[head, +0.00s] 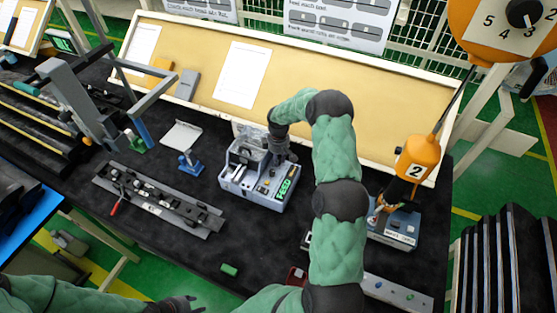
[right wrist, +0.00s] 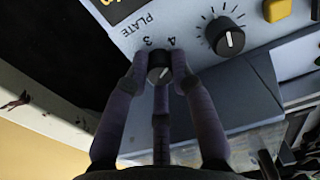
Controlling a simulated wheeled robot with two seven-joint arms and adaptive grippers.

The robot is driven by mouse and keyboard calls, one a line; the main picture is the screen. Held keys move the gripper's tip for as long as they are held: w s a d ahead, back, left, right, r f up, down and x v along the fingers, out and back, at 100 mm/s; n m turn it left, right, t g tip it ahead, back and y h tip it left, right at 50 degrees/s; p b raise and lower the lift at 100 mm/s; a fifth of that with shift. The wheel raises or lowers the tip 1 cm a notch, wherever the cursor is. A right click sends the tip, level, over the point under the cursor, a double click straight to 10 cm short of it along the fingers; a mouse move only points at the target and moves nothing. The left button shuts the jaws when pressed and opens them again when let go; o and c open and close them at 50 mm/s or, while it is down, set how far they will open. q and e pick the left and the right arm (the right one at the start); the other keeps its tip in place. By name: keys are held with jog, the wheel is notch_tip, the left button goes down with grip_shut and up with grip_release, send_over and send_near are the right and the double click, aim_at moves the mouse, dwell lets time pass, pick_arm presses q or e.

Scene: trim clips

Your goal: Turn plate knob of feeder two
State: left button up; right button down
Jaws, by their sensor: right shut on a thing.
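The feeder (head: 262,194) is a grey and white box with a green display, standing on the black table in the middle of the head view. In the right wrist view its panel (right wrist: 195,32) carries the word PLATE and the numbers 3 and 4 beside a dark plate knob (right wrist: 158,75). My right gripper (head: 278,146) reaches down to the feeder's back right part. Its fingers are shut on the plate knob, one on each side. The knob's pointer is not clear to me. My left gripper (head: 175,304) is low at the bottom edge, away from the feeder; its fingers are too small to read.
A second black knob (right wrist: 231,39) with tick marks and a yellow button (right wrist: 276,9) are close by on the panel. A long dark rail fixture (head: 160,200) lies left of the feeder. An orange unit marked 2 (head: 416,158) hangs at the right above a blue-grey box (head: 396,228).

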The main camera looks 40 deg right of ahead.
dwell(0.5)
jog(key=c, duration=1.3)
grip_release()
jog(key=shift+r, duration=0.1)
notch_tip(320, 180, up, 12)
jog(key=shift+w+f, duration=0.1)
